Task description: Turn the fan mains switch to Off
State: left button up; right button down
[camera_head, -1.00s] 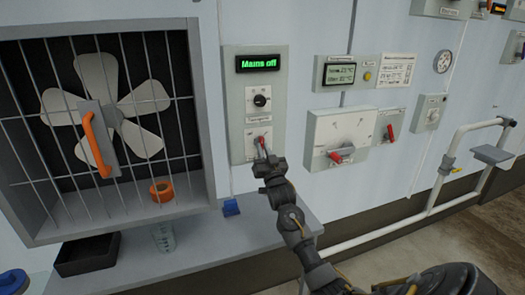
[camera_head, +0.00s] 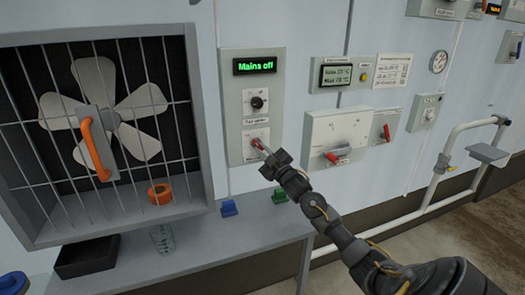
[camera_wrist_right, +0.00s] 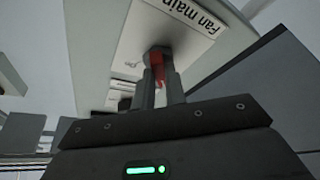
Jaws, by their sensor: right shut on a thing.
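The fan mains switch is the lower switch on the grey panel (camera_head: 235,120), with a small red handle (camera_head: 257,143). My right gripper (camera_head: 264,150) is at this handle, its arm coming in from the lower right. In the right wrist view the red handle (camera_wrist_right: 157,70) sits between the two fingers, which are shut on it, below a label (camera_wrist_right: 185,15) reading "Fan main". The handle's exact angle is partly hidden by the fingers. The display (camera_head: 256,65) above reads "Mains off" in green. My left gripper is not in view.
A black rotary knob (camera_head: 257,102) is just above the switch. The caged fan (camera_head: 120,110) is to the left. A larger switch box (camera_head: 335,128) with a red handle is to the right. A grey shelf (camera_head: 215,240) runs below, with blue and green items.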

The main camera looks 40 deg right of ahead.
jog(key=shift+n, duration=0.6)
jog(key=c, duration=1.4)
grip_release()
jog(key=shift+d, duration=0.1)
jog(key=shift+c, duration=0.2)
jog(key=b+v, duration=0.2)
jog(key=v, duration=0.8)
jog(key=shift+s, duration=0.5)
